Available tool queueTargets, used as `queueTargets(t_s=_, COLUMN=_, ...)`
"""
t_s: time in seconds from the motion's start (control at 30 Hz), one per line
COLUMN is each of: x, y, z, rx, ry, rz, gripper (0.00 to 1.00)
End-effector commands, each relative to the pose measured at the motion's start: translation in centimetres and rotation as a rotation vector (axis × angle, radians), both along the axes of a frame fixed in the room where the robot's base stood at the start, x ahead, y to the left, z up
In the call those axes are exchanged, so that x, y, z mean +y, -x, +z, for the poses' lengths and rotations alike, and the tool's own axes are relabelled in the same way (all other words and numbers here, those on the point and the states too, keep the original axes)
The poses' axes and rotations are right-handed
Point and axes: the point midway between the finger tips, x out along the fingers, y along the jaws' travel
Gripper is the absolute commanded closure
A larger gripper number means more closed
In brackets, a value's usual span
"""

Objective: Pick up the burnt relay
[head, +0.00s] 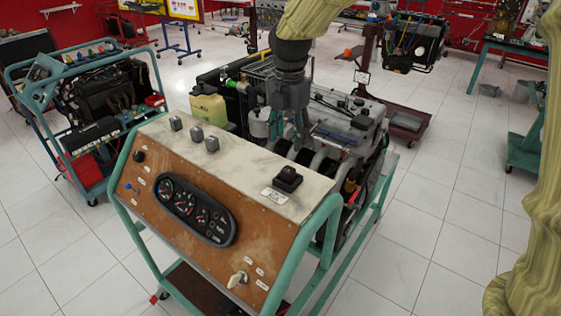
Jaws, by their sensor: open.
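A small dark block (288,175) sits on a black base near the right end of the pale top of the engine trainer's console (235,165), with a white label beside it. It looks like the burnt relay, but its surface is too small to tell. Three grey cube-shaped relays (197,133) stand in a row on the left part of the same top. My gripper (288,138) points down above the engine behind the console, beyond the dark block and apart from it. It is open, and I see nothing between its fingers.
The engine (345,120) with hoses and a yellowish reservoir (209,107) lies behind the console. A gauge cluster (197,210) and key (238,279) are on the sloped front. Another trainer (100,100) stands at left. Tiled floor is clear at right.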

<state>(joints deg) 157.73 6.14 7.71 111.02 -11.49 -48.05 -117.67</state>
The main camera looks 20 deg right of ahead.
Motion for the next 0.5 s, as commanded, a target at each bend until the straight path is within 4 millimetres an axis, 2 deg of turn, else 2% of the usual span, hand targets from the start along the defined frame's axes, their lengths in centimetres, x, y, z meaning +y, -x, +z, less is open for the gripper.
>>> queueTargets(t_s=0.07, x=0.1, y=0.4, z=-0.2, rx=-0.001, ry=0.002, rz=0.006, gripper=0.46)
queueTargets(t_s=0.2, x=0.4, y=0.9, z=-1.7, rx=-0.003, ry=0.002, rz=0.011, gripper=0.46)
queueTargets(t_s=0.4, x=0.4, y=0.2, z=-4.4, rx=0.0, ry=0.001, rz=0.012, gripper=0.46)
queueTargets(t_s=0.5, x=0.4, y=0.0, z=-5.1, rx=0.0, ry=0.001, rz=0.011, gripper=0.46)
